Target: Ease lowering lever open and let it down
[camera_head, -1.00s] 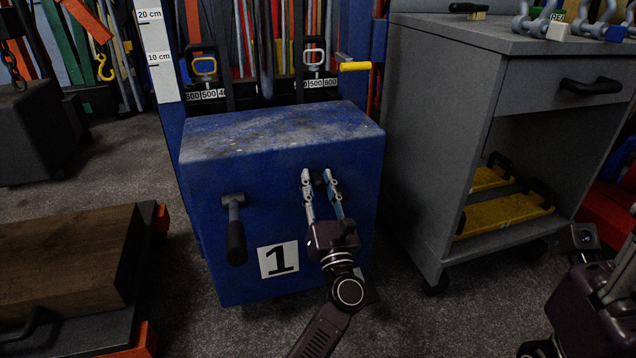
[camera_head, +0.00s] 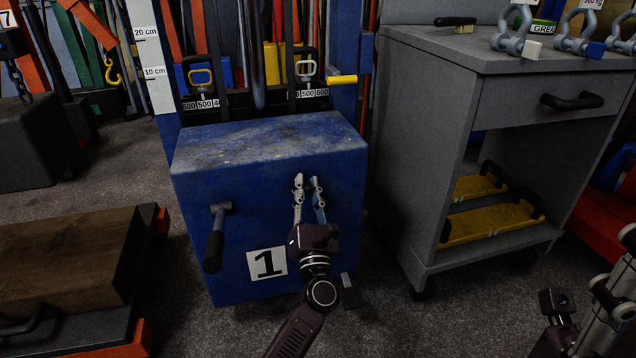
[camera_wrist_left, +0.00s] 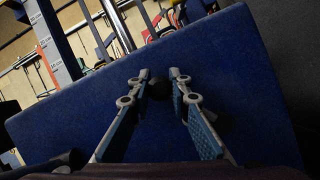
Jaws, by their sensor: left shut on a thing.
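A blue box-shaped body (camera_head: 200,240) with a white "1" label (camera_head: 267,263) stands on the floor in the head view. A lever with a black grip (camera_head: 214,250) hangs from the left of its front, its lower end leaning left. My left gripper (camera_head: 309,181) is at the right of the front, its fingers pointing up and in. In the left wrist view its fingertips (camera_wrist_left: 159,78) close around a dark round knob (camera_wrist_left: 160,89) on the blue face. The knob's shaft is hidden. My right gripper (camera_head: 612,292) is partly in view at the right edge, its fingertips cut off.
A grey cabinet (camera_head: 425,160) stands close on the right, with yellow pieces on its lower shelf. A wooden block (camera_head: 70,255) lies at left. A height scale (camera_head: 148,60) rises behind the box. A yellow-ended handle (camera_head: 342,79) sticks out behind. Floor shows between box and cabinet.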

